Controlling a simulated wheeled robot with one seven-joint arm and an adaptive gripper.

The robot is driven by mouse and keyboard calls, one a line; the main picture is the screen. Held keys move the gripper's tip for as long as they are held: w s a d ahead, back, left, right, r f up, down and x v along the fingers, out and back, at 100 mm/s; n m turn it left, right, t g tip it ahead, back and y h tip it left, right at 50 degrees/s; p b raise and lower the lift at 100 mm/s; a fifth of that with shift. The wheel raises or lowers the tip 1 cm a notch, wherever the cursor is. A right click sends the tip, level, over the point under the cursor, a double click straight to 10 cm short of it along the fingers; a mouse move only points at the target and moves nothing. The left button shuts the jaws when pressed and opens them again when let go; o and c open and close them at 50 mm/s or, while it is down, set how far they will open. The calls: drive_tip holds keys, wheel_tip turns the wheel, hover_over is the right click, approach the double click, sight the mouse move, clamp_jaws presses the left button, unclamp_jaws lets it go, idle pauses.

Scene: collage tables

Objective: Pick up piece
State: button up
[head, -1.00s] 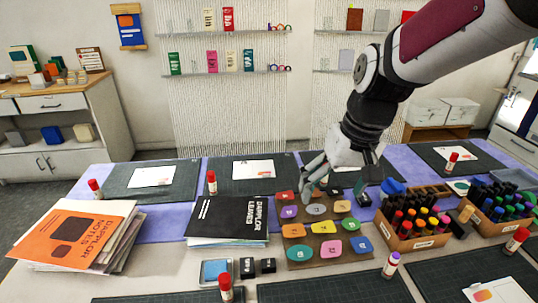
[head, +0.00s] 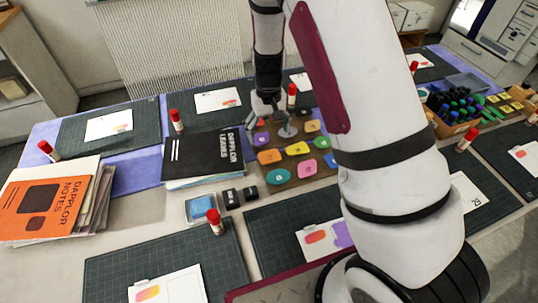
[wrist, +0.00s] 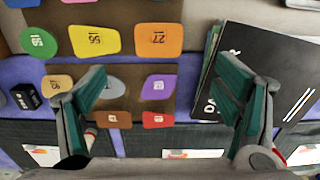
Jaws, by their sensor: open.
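A brown board (head: 290,187) on the table bears several coloured, numbered pieces in rows. In the head view these include a purple piece (head: 261,138), a grey piece (head: 287,131), a yellow piece (head: 296,148) and a teal piece (head: 279,176). My gripper (head: 268,117) points down above the board's far left part. In the wrist view my gripper (wrist: 166,98) is open and empty, its green-padded fingers spread wide. A purple piece (wrist: 158,87) and a red piece (wrist: 157,120) show between the fingers. The left finger partly hides a grey-blue piece (wrist: 117,87).
A black booklet (head: 205,155) lies left of the board, under the right finger in the wrist view. Small black blocks (head: 240,195) and a blue pad (head: 201,208) sit in front. Red-capped glue sticks (head: 176,119) stand around. A marker box (head: 450,128) is at right.

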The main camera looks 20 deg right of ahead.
sight(270, 156)
drive_tip(key=shift+s+d+f+p, duration=0.1)
drive_tip(key=shift+f+p, duration=0.4)
drive_tip(key=shift+f, duration=4.15)
drive_tip(key=shift+f, duration=0.25)
drive_tip(key=shift+c, duration=0.5)
drive_tip(key=c, duration=0.7)
